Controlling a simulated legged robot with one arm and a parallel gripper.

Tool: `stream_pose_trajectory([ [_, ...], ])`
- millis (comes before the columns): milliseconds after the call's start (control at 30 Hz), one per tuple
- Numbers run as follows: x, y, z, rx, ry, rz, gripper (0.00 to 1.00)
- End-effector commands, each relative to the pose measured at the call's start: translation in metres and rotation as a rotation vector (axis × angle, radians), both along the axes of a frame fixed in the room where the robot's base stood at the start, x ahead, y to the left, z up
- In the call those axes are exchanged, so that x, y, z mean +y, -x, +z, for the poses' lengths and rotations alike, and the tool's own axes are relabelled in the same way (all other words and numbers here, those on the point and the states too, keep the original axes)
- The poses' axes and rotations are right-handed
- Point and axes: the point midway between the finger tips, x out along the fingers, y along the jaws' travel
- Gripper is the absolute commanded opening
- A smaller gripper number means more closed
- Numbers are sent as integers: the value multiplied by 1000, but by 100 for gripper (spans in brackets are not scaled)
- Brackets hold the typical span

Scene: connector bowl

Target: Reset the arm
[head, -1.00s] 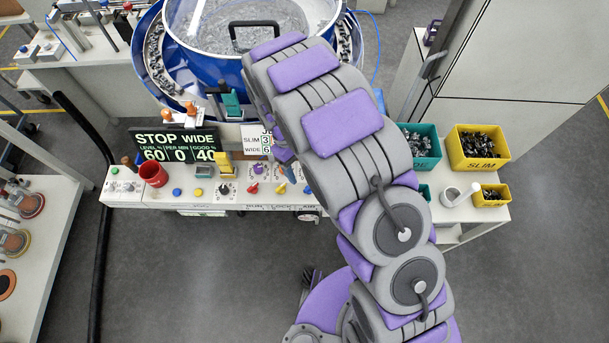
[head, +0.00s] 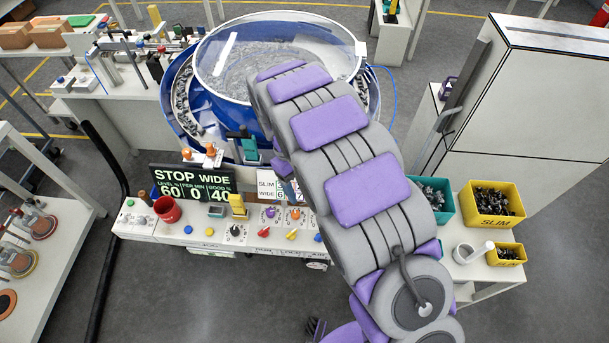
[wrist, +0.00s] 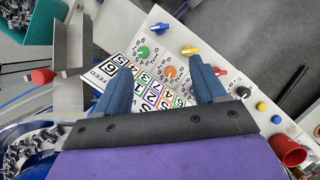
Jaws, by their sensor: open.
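My arm, grey with purple pads, reaches up the head view over the control panel (head: 190,235) and in front of the bowl. My gripper is mostly hidden behind the arm there. In the wrist view my gripper (wrist: 162,72) is open, with two blue fingers apart and nothing between them. Beyond the fingers are a card of coloured numbers (wrist: 152,92) and panel knobs, including a green one (wrist: 142,52) and an orange one (wrist: 169,72). I cannot tell any contact with the panel.
The blue bowl (head: 200,105) of connectors has a clear lid. A display (head: 193,184) reads STOP WIDE, 60, 0, 40. A red cup (head: 167,209) stands on the panel. Right are a teal bin (head: 443,215), yellow bins (head: 492,222) and a tall cabinet (head: 540,90). Grey floor lies open in front.

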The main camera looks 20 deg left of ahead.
Motion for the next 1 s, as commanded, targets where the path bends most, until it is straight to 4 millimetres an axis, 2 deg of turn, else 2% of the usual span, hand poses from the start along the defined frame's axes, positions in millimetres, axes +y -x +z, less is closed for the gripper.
stream_pose_trajectory([
  [267, -2, 0, 1, -1, -1, -4, 70],
  [367, -13, -1, 8, -8, -2, -30, 70],
  [467, -36, -2, 24, -23, -6, -89, 70],
  [667, -100, 7, 64, -62, -22, -254, 70],
  [867, -158, 33, 94, -92, -33, -416, 70],
  [1000, -192, 58, 110, -114, -45, -524, 70],
])
